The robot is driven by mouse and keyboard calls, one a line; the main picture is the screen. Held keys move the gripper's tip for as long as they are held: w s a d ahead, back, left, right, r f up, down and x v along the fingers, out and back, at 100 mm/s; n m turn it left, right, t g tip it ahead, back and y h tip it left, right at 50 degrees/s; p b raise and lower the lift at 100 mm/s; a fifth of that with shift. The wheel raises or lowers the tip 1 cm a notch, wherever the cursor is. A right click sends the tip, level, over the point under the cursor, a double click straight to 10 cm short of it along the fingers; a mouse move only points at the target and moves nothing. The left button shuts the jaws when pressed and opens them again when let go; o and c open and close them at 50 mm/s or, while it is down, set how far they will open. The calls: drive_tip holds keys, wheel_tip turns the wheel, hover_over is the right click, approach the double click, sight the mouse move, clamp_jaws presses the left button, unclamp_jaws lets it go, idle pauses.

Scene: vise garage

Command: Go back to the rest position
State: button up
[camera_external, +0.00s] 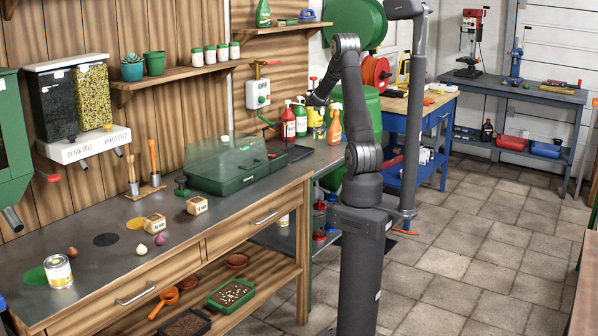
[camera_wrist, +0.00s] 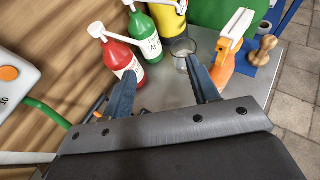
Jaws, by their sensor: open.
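My gripper (camera_external: 316,99) is in the external view at the far end of the workbench, reaching from my arm toward the wall side. It is above the bench, close to a group of bottles. In the wrist view my gripper (camera_wrist: 162,84) has its two dark fingers spread apart with nothing held between them. A red bottle (camera_wrist: 122,60) is beyond the left finger, and an orange spray bottle (camera_wrist: 224,66) is just right of the right finger. A clear glass (camera_wrist: 182,55) stands between and beyond the fingertips. Contact with the bottles cannot be told.
A green bottle (camera_wrist: 147,36) and a yellow container (camera_wrist: 169,18) stand behind. A wooden knobbed object (camera_wrist: 263,49) is at the right. A white switch box (camera_external: 258,93) is on the wall. A green lidded propagator (camera_external: 226,166) stands on the bench (camera_external: 190,230). The tiled floor is open at right.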

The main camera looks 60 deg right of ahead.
sight(334, 106)
drive_tip(key=w+a+r+n+t+y, duration=0.1)
drive_tip(key=w+a, duration=0.3)
drive_tip(key=a, duration=0.5)
drive_tip(key=w+a+r+n+t+y, duration=0.1)
drive_tip(key=w+a, duration=0.3)
drive_tip(key=a, duration=0.5)
drive_tip(key=shift+w+a+r+n+t+y, duration=0.2)
drive_tip(key=shift+a+r+n+t+y, duration=0.25)
drive_tip(key=shift+n, duration=0.35)
drive_tip(key=shift+d, duration=0.1)
drive_tip(key=s+d+f+m+g+h, duration=0.1)
drive_tip(key=s+d, duration=0.3)
drive_tip(key=d, duration=0.5)
drive_tip(key=s+d+f+m+g+h, duration=0.2)
drive_tip(key=s+d, duration=0.2)
drive_tip(key=d, duration=0.6)
drive_tip(key=shift+s+m, duration=0.25)
drive_tip(key=shift+m, duration=0.05)
drive_tip(key=shift+a, duration=0.1)
